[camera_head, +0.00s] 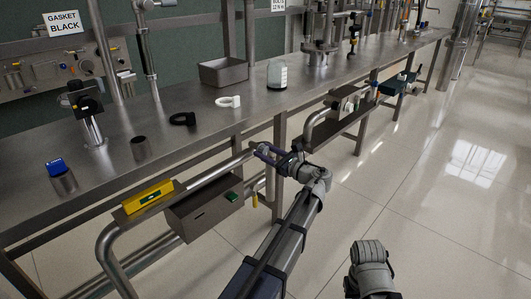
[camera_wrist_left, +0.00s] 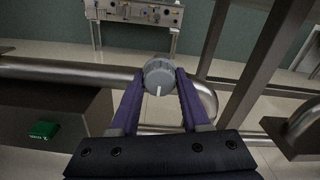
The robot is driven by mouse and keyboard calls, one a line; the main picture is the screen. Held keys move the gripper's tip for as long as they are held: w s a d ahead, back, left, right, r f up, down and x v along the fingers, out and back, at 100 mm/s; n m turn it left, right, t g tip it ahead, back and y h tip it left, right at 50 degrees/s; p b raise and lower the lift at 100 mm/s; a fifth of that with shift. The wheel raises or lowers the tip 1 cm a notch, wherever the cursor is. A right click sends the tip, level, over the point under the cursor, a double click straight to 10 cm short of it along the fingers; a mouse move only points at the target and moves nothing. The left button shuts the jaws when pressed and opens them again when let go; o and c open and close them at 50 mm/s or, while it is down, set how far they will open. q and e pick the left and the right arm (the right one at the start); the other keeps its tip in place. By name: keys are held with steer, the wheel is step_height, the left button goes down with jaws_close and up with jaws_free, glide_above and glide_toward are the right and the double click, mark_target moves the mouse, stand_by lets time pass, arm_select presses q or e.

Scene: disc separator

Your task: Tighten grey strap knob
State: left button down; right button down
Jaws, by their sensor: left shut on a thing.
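The grey strap knob (camera_wrist_left: 158,72) is round with a ribbed rim and a pale line on its face. It sits at the end of a steel rail below the bench. My left gripper (camera_wrist_left: 160,80), with purple fingers, is shut on the knob, one finger on each side. In the head view the left gripper (camera_head: 266,154) reaches the rail end below the bench's front edge, and its fingers partly hide the knob there. My right gripper is not in view.
The steel bench (camera_head: 205,120) carries a black ring (camera_head: 183,119), a white ring (camera_head: 228,101), a steel tray (camera_head: 223,71) and a glass jar (camera_head: 277,75). The floor at right is clear.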

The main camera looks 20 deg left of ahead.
arm_select(q)
steer(key=shift+c, duration=1.9)
jaws_free()
steer(key=v, duration=0.8)
